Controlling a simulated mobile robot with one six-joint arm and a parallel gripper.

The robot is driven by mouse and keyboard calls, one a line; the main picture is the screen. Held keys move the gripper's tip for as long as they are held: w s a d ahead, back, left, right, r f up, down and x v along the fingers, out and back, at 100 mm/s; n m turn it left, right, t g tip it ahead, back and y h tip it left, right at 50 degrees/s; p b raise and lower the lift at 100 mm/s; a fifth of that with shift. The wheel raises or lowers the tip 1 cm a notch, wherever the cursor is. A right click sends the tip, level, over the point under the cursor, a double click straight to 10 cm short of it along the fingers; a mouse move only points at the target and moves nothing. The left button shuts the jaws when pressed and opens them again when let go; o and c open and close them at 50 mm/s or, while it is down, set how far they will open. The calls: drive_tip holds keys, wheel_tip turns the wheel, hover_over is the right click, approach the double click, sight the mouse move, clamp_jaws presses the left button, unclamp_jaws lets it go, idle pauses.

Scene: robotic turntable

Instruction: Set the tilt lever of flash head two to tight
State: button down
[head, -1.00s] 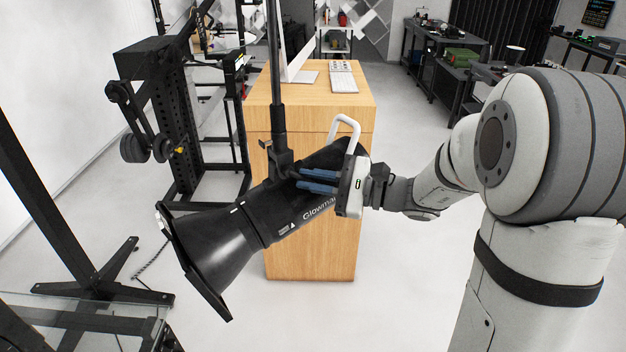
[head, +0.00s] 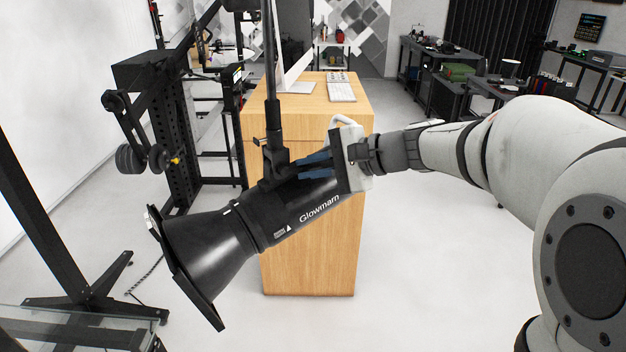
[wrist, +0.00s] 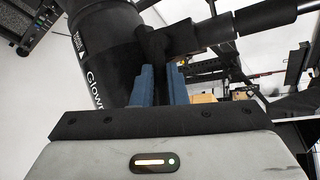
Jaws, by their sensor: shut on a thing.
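The black flash head (head: 265,218), with a wide reflector and "Glowmarn" lettering, hangs tilted on a dark pole in the head view, its reflector toward the lower left. Its body also shows at upper left in the wrist view (wrist: 103,48). The tilt bracket (head: 275,165) joins it to the pole. My gripper (head: 299,168) reaches in from the right, its blue fingers beside the bracket. In the wrist view my fingers (wrist: 160,75) are shut on a small dark part at the bracket, apparently the tilt lever, mostly hidden between them. The lever's exact angle cannot be told.
A wooden desk (head: 307,240) with a monitor and keyboard (head: 341,92) stands just behind. A black rack (head: 175,120) and a stand (head: 75,230) are on the left. A glass-topped table (head: 70,325) is at lower left.

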drive_tip(key=shift+a+r+n+t+h+b, duration=0.15)
drive_tip(key=shift+r+n+h+b, duration=0.15)
drive_tip(key=shift+h, duration=0.2)
drive_tip(key=shift+r+n+t+h+b, duration=0.2)
drive_tip(key=shift+n+h+b, duration=0.1)
drive_tip(key=shift+n+h, duration=0.15)
drive_tip(key=shift+s, duration=0.1)
drive_tip(key=c, duration=1.7)
unclamp_jaws()
drive_tip(key=b+v, duration=0.1)
drive_tip(key=v, duration=0.7)
drive_tip(key=shift+a, duration=0.1)
